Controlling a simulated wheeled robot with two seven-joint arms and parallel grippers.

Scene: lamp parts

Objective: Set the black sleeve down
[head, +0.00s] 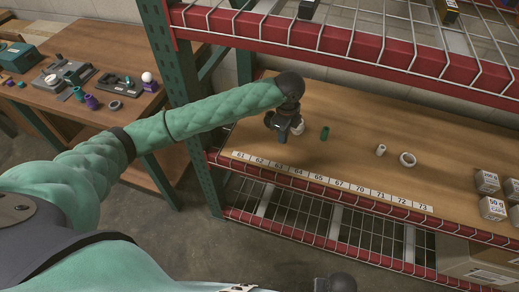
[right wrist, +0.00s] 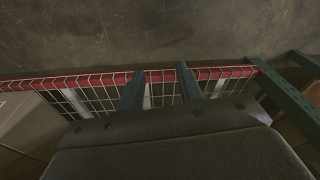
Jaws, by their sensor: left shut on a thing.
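My left gripper (head: 283,133) is over the left part of the wooden shelf in the head view, pointing down. It is shut on a small dark thing at its fingertips, taken as the black sleeve; the fingers hide most of it, and I cannot tell whether it touches the shelf. A white part (head: 298,128) stands right beside the gripper, partly hidden. My right gripper (right wrist: 161,85) shows two fingers apart with nothing between them in the right wrist view.
Grey boxes (head: 487,182) are at the right. Number labels (head: 330,180) line the front edge. A red beam (head: 350,45) runs above. A table (head: 120,45) with lamp parts is at left.

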